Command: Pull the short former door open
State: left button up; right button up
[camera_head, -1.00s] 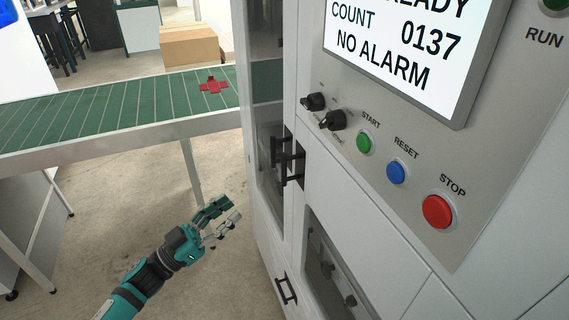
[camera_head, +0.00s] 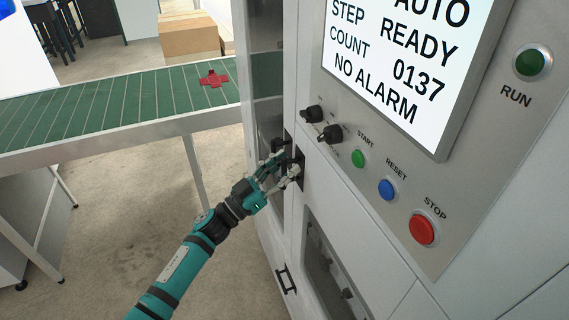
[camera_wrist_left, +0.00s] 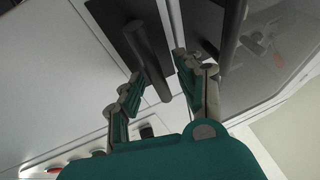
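The box former (camera_head: 300,60) is a tall white machine with a glass-windowed door (camera_head: 264,95) on its left part; this door looks shut. Two black bar handles stand side by side at the door seam; I cannot tell which belongs to the short door. My left gripper (camera_head: 285,167) is at these handles and partly covers them. In the left wrist view my left gripper (camera_wrist_left: 160,72) is open, its fingers on either side of one black handle bar (camera_wrist_left: 150,58) on a dark plate. The other handle (camera_wrist_left: 233,35) is right of the right finger. My right gripper is not in view.
A control panel with a start button (camera_head: 358,158), reset button (camera_head: 386,189) and stop button (camera_head: 422,229) is right of the handles. A lower handle (camera_head: 286,279) is below. A green conveyor (camera_head: 120,105) carries a red flat piece (camera_head: 214,79). The floor left of the machine is clear.

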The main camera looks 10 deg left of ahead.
pick_arm(q)
grip_shut()
dwell(0.6)
